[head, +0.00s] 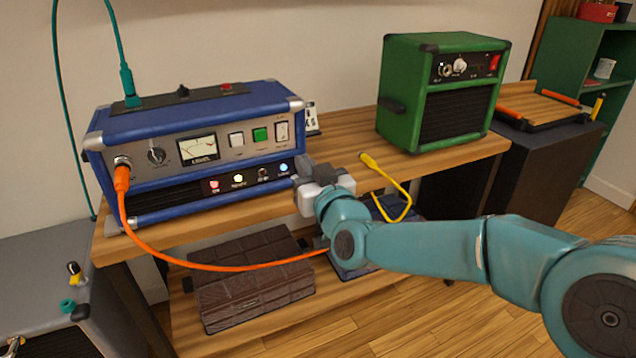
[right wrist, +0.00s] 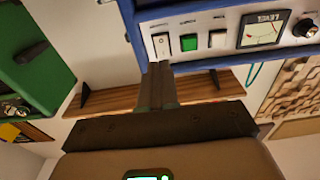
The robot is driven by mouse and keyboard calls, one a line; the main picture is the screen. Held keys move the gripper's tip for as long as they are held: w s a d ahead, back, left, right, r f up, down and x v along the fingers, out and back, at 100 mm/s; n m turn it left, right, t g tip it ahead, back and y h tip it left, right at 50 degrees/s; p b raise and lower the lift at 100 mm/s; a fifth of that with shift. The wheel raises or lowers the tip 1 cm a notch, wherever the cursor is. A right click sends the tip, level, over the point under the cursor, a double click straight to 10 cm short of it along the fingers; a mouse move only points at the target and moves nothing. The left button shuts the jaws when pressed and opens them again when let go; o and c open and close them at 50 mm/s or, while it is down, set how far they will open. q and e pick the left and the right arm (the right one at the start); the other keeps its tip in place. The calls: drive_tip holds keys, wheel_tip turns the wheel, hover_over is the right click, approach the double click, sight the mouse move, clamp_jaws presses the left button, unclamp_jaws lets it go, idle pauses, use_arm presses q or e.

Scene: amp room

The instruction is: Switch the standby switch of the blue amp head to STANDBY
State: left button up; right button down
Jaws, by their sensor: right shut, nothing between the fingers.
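The blue amp head (head: 215,150) stands on the wooden bench in the head view. Its front has a LEVEL meter, two square buttons, one white and one green, and a tall white rocker switch (head: 282,131) at the right end. The rocker also shows in the right wrist view (right wrist: 161,46), where the amp appears upside down; its small label is unreadable. My right gripper (head: 303,170) is shut and empty at the amp's lower right front. In the right wrist view its fingertips (right wrist: 158,68) lie close to the rocker; I cannot tell whether they touch. My left gripper is out of view.
An orange cable (head: 200,265) hangs in front of the amp from its left jack. A green amp (head: 400,110) stands farther right on the bench (head: 345,150), with a yellow cable (head: 405,195) near it. Brown pedalboard-like boxes (head: 250,290) lie on the lower shelf.

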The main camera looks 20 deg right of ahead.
drive_tip(key=s, duration=0.5)
drive_tip(key=shift+d+f, duration=0.1)
drive_tip(key=shift+d, duration=0.05)
